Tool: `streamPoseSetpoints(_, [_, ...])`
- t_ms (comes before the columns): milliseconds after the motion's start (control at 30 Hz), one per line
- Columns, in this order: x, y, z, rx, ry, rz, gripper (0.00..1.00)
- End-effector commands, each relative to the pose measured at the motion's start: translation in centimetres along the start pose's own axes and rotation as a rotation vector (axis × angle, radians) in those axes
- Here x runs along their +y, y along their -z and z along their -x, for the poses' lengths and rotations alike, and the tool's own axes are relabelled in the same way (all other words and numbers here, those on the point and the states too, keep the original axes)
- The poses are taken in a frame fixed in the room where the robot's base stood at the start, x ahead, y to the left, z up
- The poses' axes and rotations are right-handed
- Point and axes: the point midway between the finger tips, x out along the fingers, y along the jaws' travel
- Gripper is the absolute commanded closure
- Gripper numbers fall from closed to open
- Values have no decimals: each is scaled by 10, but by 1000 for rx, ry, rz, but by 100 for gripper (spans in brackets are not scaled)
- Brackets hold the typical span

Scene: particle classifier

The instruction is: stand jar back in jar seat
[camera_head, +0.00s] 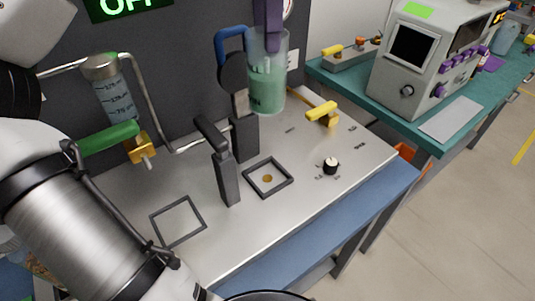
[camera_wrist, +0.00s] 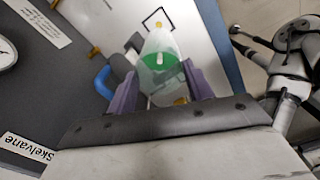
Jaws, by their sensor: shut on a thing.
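The jar (camera_head: 267,88) is clear with green contents and hangs upright, high above the bench top. My gripper (camera_head: 268,40) has its purple fingers shut on the jar's upper part. In the wrist view the jar (camera_wrist: 159,50) sits between the two purple fingers of my gripper (camera_wrist: 161,88). A raised dark square frame with an orange dot inside (camera_head: 290,182) lies empty on the bench, below the jar and nearer the front; I take it as the jar seat.
A dark upright post with a handle (camera_head: 226,178) stands left of the frame. Another dark post (camera_head: 244,138) stands behind, below the jar. A blue handle (camera_head: 230,36) is left of the jar.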

Motion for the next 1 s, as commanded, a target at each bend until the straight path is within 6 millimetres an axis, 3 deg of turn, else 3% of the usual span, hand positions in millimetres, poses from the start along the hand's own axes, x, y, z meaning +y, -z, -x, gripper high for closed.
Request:
streamPoseSetpoints(167, [0,0,-16,0,1,-2,99])
streamPoseSetpoints(700, [0,0,-141,0,2,-1,99])
streamPoseSetpoints(1000, [0,0,-164,0,0,0,99])
